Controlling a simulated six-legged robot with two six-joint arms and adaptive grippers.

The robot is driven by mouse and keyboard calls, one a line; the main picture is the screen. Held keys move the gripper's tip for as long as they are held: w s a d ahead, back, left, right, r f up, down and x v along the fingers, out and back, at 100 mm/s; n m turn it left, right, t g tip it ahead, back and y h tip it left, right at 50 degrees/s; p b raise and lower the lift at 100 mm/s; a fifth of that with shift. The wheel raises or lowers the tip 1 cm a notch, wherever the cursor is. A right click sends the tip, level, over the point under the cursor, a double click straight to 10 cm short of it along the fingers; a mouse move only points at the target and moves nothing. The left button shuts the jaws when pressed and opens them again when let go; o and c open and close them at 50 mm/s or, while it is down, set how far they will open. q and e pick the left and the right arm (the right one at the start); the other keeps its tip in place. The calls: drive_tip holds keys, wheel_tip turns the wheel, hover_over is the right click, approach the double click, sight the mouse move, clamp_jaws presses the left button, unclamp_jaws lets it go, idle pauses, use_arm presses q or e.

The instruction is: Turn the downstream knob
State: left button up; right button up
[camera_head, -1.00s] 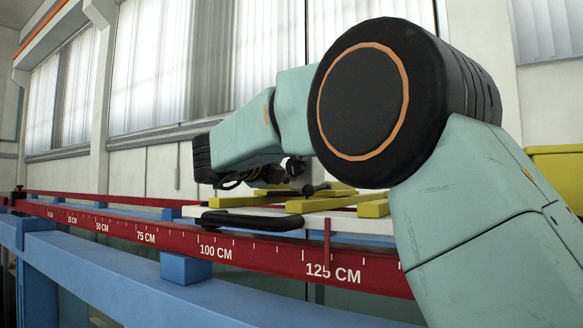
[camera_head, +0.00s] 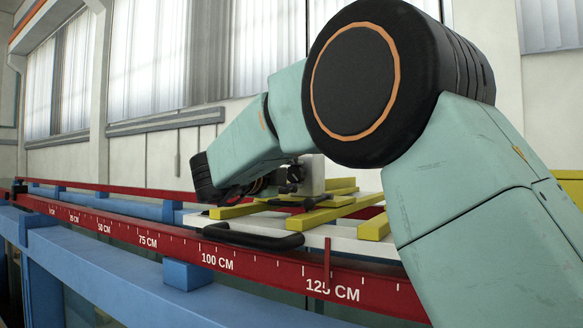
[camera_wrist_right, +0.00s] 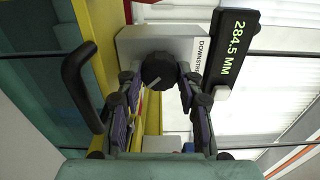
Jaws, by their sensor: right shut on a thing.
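The downstream knob (camera_wrist_right: 158,72) is a dark round knob with a pale pointer mark. It sits on a light grey box (camera_wrist_right: 132,45) whose side label reads "DOWNSTR", partly cut off. My right gripper (camera_wrist_right: 158,84) has one finger on each side of the knob and is shut on it. In the head view the right gripper (camera_head: 284,184) is small and partly hidden by my wrist, with the grey box (camera_head: 312,170) just behind it. My left gripper is not in view.
A black display (camera_wrist_right: 234,45) beside the box reads 284.5 MM. A black handle (camera_head: 252,238) lies along the white carriage's near edge, with yellow bars (camera_head: 330,212) on top. A red scale rail (camera_head: 150,240) runs along the front above a blue beam (camera_head: 110,275).

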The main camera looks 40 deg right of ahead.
idle(0.4)
drive_tip(key=o, duration=1.2)
drive_tip(key=shift+d, duration=0.15)
drive_tip(key=shift+c, duration=0.2)
drive_tip(key=shift+s+a, duration=0.1)
drive_tip(key=shift+a, duration=0.4)
drive_tip(key=v, duration=0.7)
drive_tip(key=shift+d, duration=0.1)
